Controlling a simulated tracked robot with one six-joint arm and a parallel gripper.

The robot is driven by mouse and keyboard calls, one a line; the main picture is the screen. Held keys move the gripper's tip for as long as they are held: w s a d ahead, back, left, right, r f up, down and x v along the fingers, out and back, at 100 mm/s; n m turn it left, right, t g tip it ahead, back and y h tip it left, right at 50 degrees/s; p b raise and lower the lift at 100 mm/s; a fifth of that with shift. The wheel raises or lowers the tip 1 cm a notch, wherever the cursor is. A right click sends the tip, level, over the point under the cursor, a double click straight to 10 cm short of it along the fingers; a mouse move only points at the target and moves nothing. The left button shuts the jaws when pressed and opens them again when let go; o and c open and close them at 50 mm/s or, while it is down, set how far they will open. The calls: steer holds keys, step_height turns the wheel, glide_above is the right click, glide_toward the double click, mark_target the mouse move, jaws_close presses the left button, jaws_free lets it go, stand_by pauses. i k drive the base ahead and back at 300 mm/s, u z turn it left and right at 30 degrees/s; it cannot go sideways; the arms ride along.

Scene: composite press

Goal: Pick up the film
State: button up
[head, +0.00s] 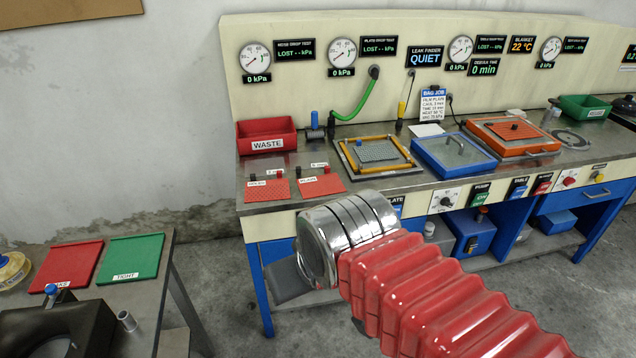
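I cannot make out any sheet that is clearly the film. A grey mesh-like piece (376,151) lies inside a yellow-edged frame (351,163) on the bench; any clear film over it is too hard to tell. A small pale sheet (428,130) lies behind the blue tray. My arm, with red bellows and a chrome end, reaches in from the lower right in front of the bench. A dark grey part at its end, seemingly my gripper (288,280), shows low at the bench's left front. Its fingers are not clearly visible.
A red waste bin (267,136), two red plates (268,190) (321,185), a blue tray (454,153) with a handle and an orange frame (512,137) stand on the bench (420,185). A green hose (357,101) hangs behind. A side table holds red (67,266) and green (131,257) trays.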

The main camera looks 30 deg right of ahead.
mark_target(329, 184)
steer(key=u, duration=0.05)
steer(key=i, duration=0.95)
steer(key=z, duration=0.1)
